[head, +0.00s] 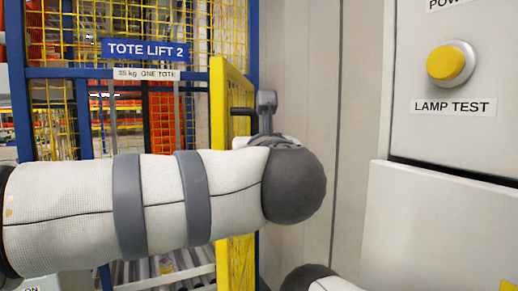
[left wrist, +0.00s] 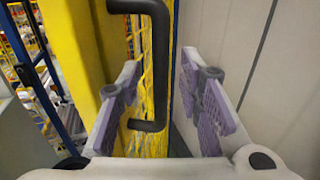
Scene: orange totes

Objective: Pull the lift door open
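The yellow mesh lift door (head: 219,130) stands at an angle to the blue lift frame (head: 252,40), swung outward, with the lift opening showing to its left. The door's yellow edge also shows in the left wrist view (left wrist: 78,60). A black bar handle (left wrist: 160,65) is on the door's outer face. My left gripper (left wrist: 163,108) is open, with one purple-padded finger on each side of the handle's lower part in the picture. I see no finger closed on it. In the head view my left arm hides most of that gripper. My right gripper is not in view.
A blue "TOTE LIFT 2" sign (head: 146,51) hangs on the lift front. Rollers (head: 150,270) show low in the opening. A grey cabinet with a yellow lamp test button (head: 446,62) stands close on the right. A plain grey wall (head: 305,60) lies between.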

